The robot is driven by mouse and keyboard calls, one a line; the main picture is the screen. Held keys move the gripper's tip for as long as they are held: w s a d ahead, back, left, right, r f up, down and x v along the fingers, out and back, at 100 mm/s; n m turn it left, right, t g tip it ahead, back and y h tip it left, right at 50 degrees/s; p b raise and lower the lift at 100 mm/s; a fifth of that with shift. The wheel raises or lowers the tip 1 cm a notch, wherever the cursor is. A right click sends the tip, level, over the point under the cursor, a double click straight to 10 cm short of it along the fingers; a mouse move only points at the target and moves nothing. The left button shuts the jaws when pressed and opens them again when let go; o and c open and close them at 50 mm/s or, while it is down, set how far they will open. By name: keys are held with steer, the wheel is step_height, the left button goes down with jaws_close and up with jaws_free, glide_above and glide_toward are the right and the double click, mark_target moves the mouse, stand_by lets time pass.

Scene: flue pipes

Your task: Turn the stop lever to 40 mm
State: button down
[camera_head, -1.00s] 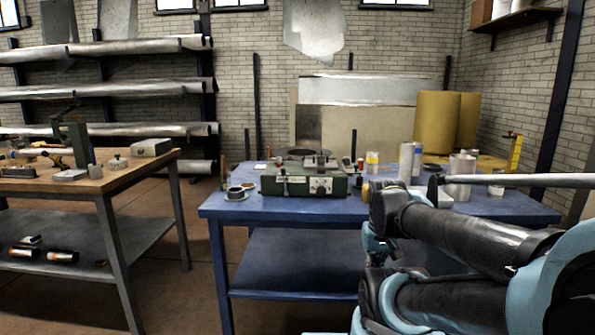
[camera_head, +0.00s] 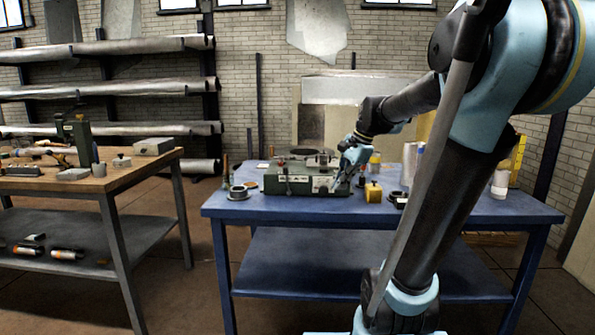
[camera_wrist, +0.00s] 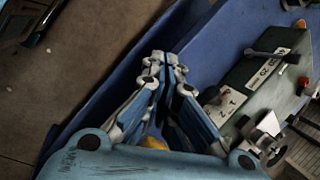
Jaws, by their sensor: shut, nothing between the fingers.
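A green machine (camera_head: 290,182) with a round dark top stands on the blue bench. My gripper (camera_head: 337,184) is at the right end of its front face; I cannot tell in the head view whether it touches. In the wrist view my gripper (camera_wrist: 170,62) is shut and empty, with the machine (camera_wrist: 235,78) to its right.
My arm hides part of the bench's right side. A wooden workbench (camera_head: 110,176) with tools stands at the left.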

steer(key=w+a+r+m+y, duration=0.1)
steer(key=w+a+r+m, duration=0.25)
steer(key=w, duration=0.45)
steer(key=w+a+r+m+y, duration=0.2)
steer(key=w+r+m, duration=0.2)
steer(key=w, duration=0.5)
glide_toward(287, 181)
steer(key=f, duration=0.2)
steer(key=shift+w+a+f+m, duration=0.1)
steer(key=shift+w+a+m, duration=0.4)
steer(key=shift+a, duration=0.3)
steer(key=shift+w+d, duration=0.1)
